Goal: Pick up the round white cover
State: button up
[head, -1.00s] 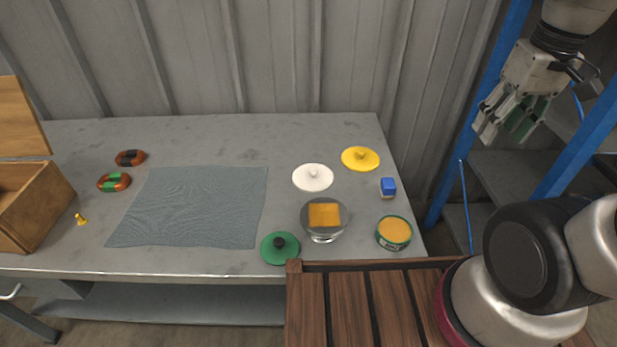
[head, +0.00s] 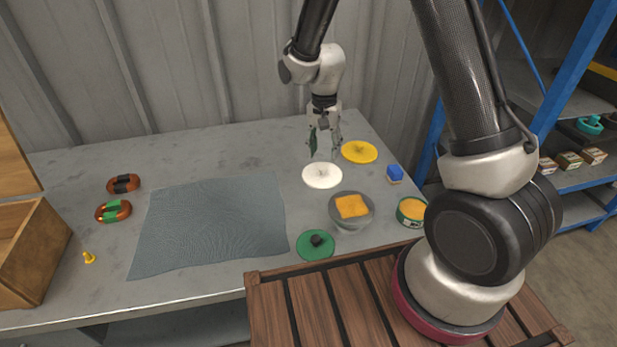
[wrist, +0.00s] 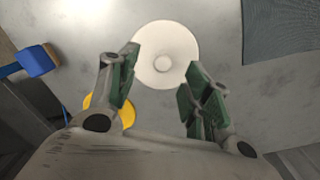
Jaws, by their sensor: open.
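The round white cover (head: 322,176) lies flat on the grey table, left of the yellow cover. In the wrist view the white cover (wrist: 165,52) shows a small round knob at its centre, just beyond and between my fingertips. My gripper (head: 324,150) points down above the white cover and is open with nothing in it. In the wrist view the green-padded fingers of my gripper (wrist: 160,80) stand apart on either side of the knob. The height left between fingertips and knob is hard to tell.
Near the white cover are a yellow cover (head: 360,152), a blue block (head: 395,173), a glass bowl (head: 352,222) with orange content, an orange-topped tin (head: 411,211) and a green cover (head: 325,250). A grey cloth (head: 210,225) lies to the left. A wooden box (head: 30,265) stands far left.

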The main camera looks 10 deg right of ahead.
aim_at(323, 167)
jog(key=shift+w+a+m, duration=0.25)
jog(key=shift+w+m, duration=0.2)
jog(key=shift+m, duration=0.05)
jog(key=shift+w+m+t, duration=0.15)
jog(key=shift+m+t, duration=0.15)
jog(key=shift+m, duration=0.2)
jog(key=f, duration=0.7)
jog(key=shift+s+d+f, duration=0.2)
jog(key=shift+d+f, duration=0.1)
jog(key=shift+f, duration=0.1)
grip_shut()
